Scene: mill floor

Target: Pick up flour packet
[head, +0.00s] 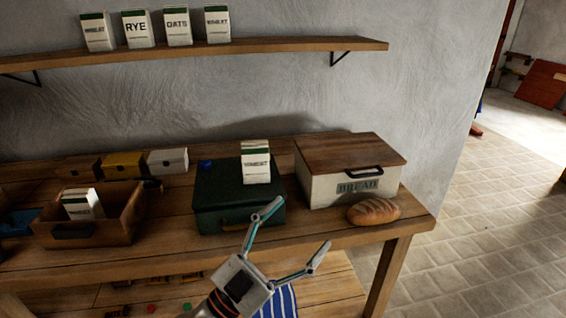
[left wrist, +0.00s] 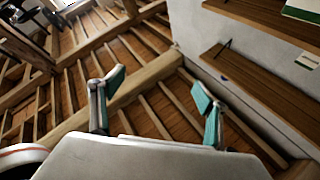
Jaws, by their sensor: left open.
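A white packet with a green top (head: 256,162), its label seeming to read WHEAT, stands upright on a dark green box (head: 215,212) on the wooden bench. A similar packet (head: 83,204) leans inside a wooden drawer-like box (head: 132,222) at the left. Several more stand on the wall shelf, among them RYE (head: 138,29) and OATS (head: 177,26). My left gripper (head: 298,232) is open and empty, in front of the green box and below right of the packet on it, apart from it. The left wrist view shows its spread fingers (left wrist: 160,92) with nothing between them. My right gripper is not seen.
A bread bin (head: 349,186) with a wooden lid stands right of the green box, with a loaf (head: 374,211) before it. Small brown, yellow (head: 123,165) and white boxes (head: 168,161) line the back left. The wall shelf (head: 270,44) hangs above. Tiled floor (head: 480,220) lies open at right.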

